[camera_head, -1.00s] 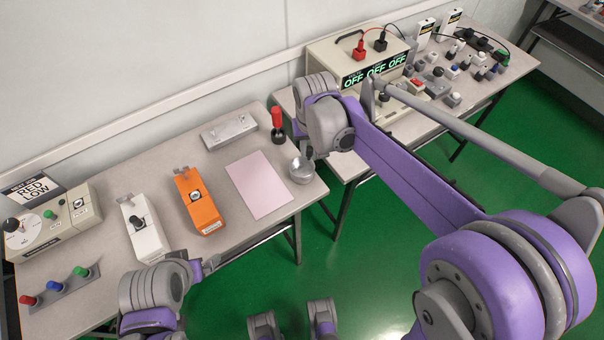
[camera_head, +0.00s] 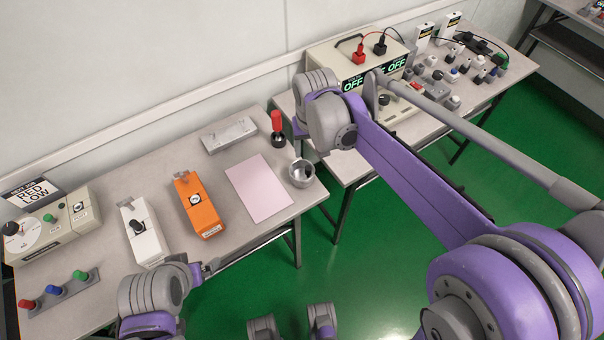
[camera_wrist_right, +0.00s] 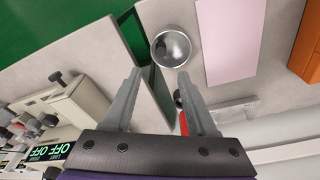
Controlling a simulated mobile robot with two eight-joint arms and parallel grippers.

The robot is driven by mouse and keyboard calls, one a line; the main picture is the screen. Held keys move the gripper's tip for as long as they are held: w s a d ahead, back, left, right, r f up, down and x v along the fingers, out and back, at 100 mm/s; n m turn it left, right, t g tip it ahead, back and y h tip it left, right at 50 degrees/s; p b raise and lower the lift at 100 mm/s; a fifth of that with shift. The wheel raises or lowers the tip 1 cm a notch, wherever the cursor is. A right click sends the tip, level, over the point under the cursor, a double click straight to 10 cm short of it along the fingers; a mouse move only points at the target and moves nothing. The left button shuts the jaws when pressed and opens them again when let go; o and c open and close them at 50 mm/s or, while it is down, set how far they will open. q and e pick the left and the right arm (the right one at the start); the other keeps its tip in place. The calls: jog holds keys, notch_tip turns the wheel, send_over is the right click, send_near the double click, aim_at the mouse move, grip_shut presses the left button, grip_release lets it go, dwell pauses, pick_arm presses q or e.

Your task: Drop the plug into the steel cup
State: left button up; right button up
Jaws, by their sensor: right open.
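The steel cup (camera_head: 301,174) stands at the right front corner of the near table, open side up. In the right wrist view the cup (camera_wrist_right: 171,47) lies just beyond the fingertips. My right gripper (camera_wrist_right: 160,76) is open, with nothing between its fingers. In the head view it is mostly hidden by its own wrist, above and behind the cup. I cannot make out a loose plug; a small dark patch shows inside the cup, but I cannot tell what it is. My left wrist is at the table's front edge; its gripper (camera_head: 208,268) is too obscured to read.
A red-handled tool (camera_head: 277,122) stands behind the cup. A pink sheet (camera_head: 260,188), an orange tester (camera_head: 199,206) and a white tester (camera_head: 143,232) lie to the left. A power supply (camera_head: 345,60) with red and black plugs stands on the far table.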

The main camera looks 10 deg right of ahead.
notch_tip(320, 180, up, 8)
jog(key=s, duration=0.1)
jog(key=shift+s+r+p, duration=0.2)
jog(key=shift+r+p, duration=0.05)
jog(key=shift+p, duration=0.2)
jog(key=s+d+f+t+p, duration=0.1)
jog(key=s+d+f+p, duration=0.1)
jog(key=s, duration=0.7)
jog(key=s+d+f+t+p, duration=0.2)
jog(key=s+f+p, duration=0.1)
jog(key=s, duration=0.7)
jog(key=shift+d+n+t+p, duration=0.3)
jog(key=shift+d+n+p, duration=0.1)
jog(key=shift+p, duration=0.05)
